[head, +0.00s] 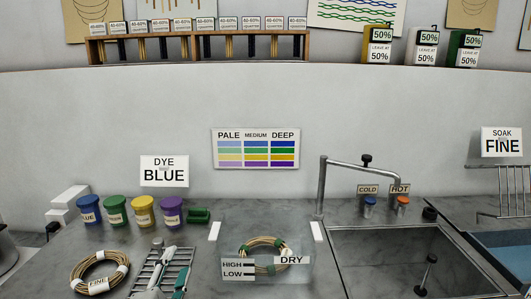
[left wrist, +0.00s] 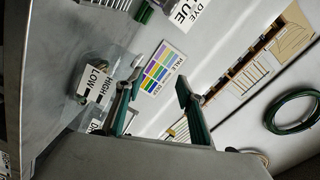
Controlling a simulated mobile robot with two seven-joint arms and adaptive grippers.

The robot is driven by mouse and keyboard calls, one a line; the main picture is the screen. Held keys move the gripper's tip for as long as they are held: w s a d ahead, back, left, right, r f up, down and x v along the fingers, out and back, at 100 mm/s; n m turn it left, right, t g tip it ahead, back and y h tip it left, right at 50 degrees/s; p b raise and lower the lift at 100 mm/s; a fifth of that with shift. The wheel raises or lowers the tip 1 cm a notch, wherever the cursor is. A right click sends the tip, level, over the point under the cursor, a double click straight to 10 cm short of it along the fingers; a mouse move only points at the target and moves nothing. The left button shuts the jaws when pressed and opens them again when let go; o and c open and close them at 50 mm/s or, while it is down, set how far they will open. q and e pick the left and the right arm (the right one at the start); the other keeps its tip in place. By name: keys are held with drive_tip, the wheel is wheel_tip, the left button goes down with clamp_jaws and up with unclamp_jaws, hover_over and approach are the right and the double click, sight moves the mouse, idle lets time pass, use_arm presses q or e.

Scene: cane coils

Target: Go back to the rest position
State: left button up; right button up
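My left gripper (head: 167,272) shows at the bottom of the head view, in front of a wire rack (head: 184,255). In the left wrist view its two green-lined fingers (left wrist: 158,76) stand wide apart with nothing between them. My right gripper is in neither view. A cane coil (head: 87,266) with white bands and a FINE tag lies on the counter, left of the gripper. Another coil (head: 243,244) with green bands is at the clear box marked DRY, HIGH and LOW (head: 229,272); it looks apart from my gripper.
Several dye tubs, such as the yellow one (head: 143,211), stand behind the rack. A sink (head: 390,262) with a tall tap (head: 321,185) lies to the right. A shelf (head: 200,47) and a colour chart (head: 256,148) are on the wall. Counter behind the DRY box is bare.

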use_arm(q)
drive_tip(key=s+a+f+n+g+y, duration=0.25)
drive_tip(key=s+a+f+g, duration=0.25)
drive_tip(key=s+a+f, duration=0.45)
drive_tip(key=s+a+f+n+g+y, duration=0.2)
drive_tip(key=s+a+f+n+g, duration=0.3)
drive_tip(key=s+f, duration=0.65)
drive_tip(key=d+f+t+h+b, duration=0.1)
drive_tip(key=d+f+h+b, duration=0.1)
drive_tip(key=d+f, duration=0.5)
drive_tip(key=d+f+n+t+h+b, duration=0.1)
drive_tip(key=d+f+h, duration=0.4)
drive_tip(key=f, duration=0.7)
drive_tip(key=d+t+b, duration=0.1)
drive_tip(key=d+b, duration=0.1)
drive_tip(key=shift+w+d+f+b, duration=0.15)
drive_tip(key=shift+d+f+b, duration=0.1)
drive_tip(key=shift+d+b, duration=0.15)
